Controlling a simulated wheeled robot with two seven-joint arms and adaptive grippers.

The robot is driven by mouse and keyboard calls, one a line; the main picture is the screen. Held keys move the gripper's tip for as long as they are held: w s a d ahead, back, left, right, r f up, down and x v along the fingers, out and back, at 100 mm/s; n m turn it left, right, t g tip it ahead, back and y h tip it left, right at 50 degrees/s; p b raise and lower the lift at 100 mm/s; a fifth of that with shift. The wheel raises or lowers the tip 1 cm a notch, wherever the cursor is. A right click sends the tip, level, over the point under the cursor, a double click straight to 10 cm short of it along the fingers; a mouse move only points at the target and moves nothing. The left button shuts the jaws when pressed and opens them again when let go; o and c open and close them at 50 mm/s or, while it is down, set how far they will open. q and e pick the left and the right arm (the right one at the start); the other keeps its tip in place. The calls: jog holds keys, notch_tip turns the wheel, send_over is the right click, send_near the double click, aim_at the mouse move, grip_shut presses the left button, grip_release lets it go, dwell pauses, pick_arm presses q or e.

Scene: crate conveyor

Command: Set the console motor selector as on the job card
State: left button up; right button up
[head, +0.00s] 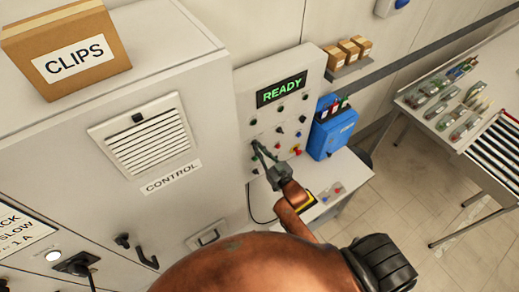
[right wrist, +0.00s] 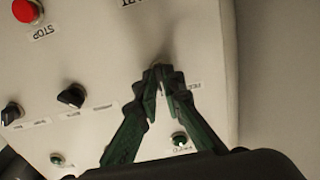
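The grey console (head: 255,90) stands at the centre of the head view, with a lit READY display (head: 282,90) above its knobs and buttons. My right gripper (head: 258,148) is at the left part of its face. In the right wrist view the panel is upside down. There the green fingertips (right wrist: 163,85) come close together at the panel, around what seems a selector knob they mostly hide. Two black selector knobs show beside it, one nearer (right wrist: 70,95) and one farther (right wrist: 12,113). Their labels are too small to read. My left gripper is not in view.
A red STOP button (right wrist: 26,10) is on the panel. A blue box (head: 333,132) adjoins the console's right side. A CONTROL cabinet (head: 70,130) bears a CLIPS carton (head: 68,52). A roller conveyor (head: 497,145) stands at right.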

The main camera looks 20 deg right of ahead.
jog(key=o, duration=0.4)
jog(key=s+d, duration=0.1)
jog(key=s, duration=1.1)
jog(key=shift+d, duration=0.3)
jog(key=shift+w, duration=0.1)
